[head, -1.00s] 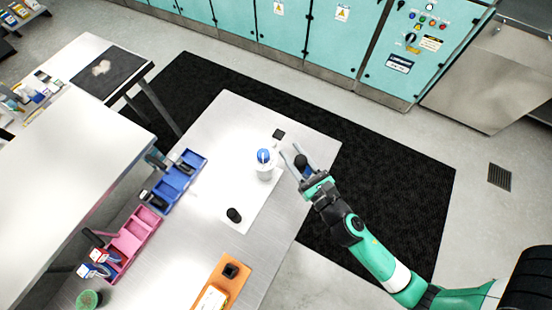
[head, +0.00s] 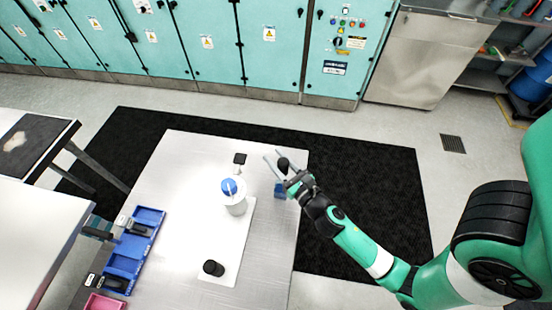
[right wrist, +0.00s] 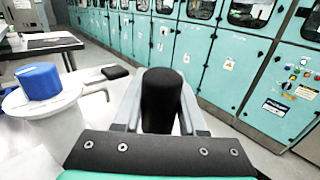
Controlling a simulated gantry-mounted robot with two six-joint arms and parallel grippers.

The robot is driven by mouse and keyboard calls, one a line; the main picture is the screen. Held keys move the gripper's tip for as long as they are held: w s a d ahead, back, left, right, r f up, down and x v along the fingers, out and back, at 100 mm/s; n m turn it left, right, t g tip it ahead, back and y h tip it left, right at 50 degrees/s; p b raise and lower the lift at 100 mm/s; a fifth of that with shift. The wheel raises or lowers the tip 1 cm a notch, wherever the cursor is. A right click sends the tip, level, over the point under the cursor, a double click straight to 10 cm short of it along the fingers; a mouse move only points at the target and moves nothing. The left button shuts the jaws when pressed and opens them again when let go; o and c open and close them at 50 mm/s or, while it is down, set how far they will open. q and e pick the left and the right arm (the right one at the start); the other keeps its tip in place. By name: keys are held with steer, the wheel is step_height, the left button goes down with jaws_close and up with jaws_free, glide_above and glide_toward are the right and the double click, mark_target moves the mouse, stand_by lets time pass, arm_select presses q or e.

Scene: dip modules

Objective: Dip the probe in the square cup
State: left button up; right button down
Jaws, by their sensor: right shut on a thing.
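My right gripper (head: 275,154) is shut on a black cylindrical piece (head: 283,164), seemingly the probe. In the right wrist view the black cylinder (right wrist: 161,100) stands upright between the fingers. The gripper is above the table's right edge. A small blue thing (head: 280,190) sits on the table just below it, partly hidden by the gripper. A small black square piece (head: 240,158) is at the table's far side, left of the gripper; it looks low in the right wrist view (right wrist: 115,72). I cannot tell which is the square cup. My left gripper is out of view.
A white round vessel with a blue top (head: 235,197) stands left of my gripper on a white mat (head: 232,250). A short black cylinder (head: 213,268) stands on the mat's near end. Blue bins (head: 130,250) line the left edge.

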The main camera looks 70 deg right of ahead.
steer(key=shift+f+b, duration=3.7)
steer(key=shift+f, duration=0.45)
arm_select(q)
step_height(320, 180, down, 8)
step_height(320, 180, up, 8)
steer(key=p, duration=0.8)
arm_select(e)
step_height(320, 180, up, 8)
steer(key=shift+f, duration=0.2)
